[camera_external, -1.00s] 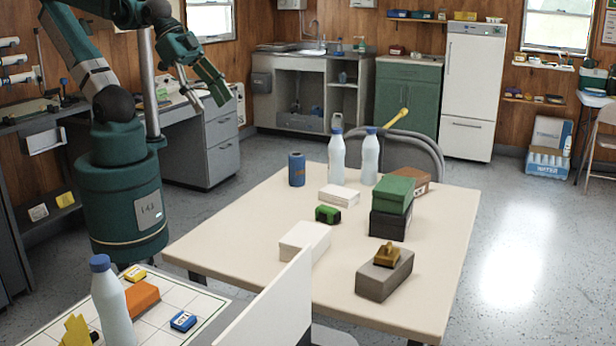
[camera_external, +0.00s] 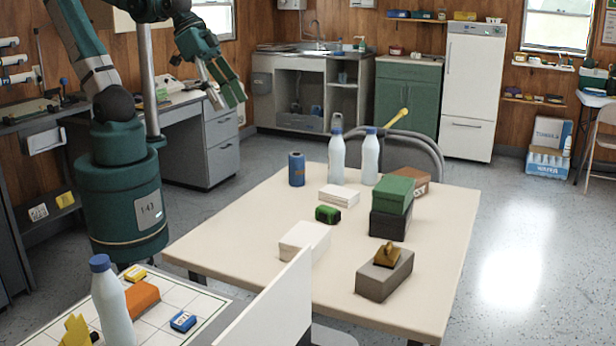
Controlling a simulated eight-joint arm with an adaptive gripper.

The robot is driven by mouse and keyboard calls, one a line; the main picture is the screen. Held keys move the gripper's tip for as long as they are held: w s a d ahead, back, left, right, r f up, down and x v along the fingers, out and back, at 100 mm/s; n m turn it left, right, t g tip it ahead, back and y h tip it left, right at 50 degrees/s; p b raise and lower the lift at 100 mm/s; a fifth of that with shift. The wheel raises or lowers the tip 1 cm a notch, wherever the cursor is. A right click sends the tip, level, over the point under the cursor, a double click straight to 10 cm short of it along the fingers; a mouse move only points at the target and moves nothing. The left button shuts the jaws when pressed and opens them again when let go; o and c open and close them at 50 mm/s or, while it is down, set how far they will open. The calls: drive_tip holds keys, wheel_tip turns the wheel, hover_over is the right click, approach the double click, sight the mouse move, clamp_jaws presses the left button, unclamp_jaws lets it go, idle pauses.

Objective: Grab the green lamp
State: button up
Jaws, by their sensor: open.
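The green lamp appears to be the small green and black block-shaped item (camera_external: 328,214) near the middle of the cream table (camera_external: 235,240). It lies between two white boxes, apart from them. My gripper (camera_external: 229,100) is open and empty at the upper left. It hangs in the air beyond the table's far left corner, well up and left of the green item. Its fingers point down and to the right.
A white box (camera_external: 304,240) is in front of the green item and a flatter white box (camera_external: 339,195) behind it. A blue can (camera_external: 296,169) and two white bottles (camera_external: 337,157) stand at the back. Stacked green and black boxes (camera_external: 390,205) stand right. The table's left side is clear.

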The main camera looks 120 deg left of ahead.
drive_tip(key=w+a+f+n+g, duration=0.1)
drive_tip(key=w+a+f+n, duration=0.15)
drive_tip(key=w, duration=0.45)
drive_tip(key=n+g, duration=0.5)
drive_tip(key=n, duration=0.6)
hover_over(330, 207)
drive_tip(key=shift+m, duration=0.25)
drive_tip(key=f, duration=2)
drive_tip(key=shift+s+d, duration=0.1)
drive_tip(key=shift+s, duration=0.1)
drive_tip(key=shift+w+a+f, duration=0.2)
drive_tip(key=shift+f, duration=0.6)
drive_tip(key=shift+f, duration=0.1)
drive_tip(key=shift+f, duration=1.2)
drive_tip(key=shift+f, duration=0.1)
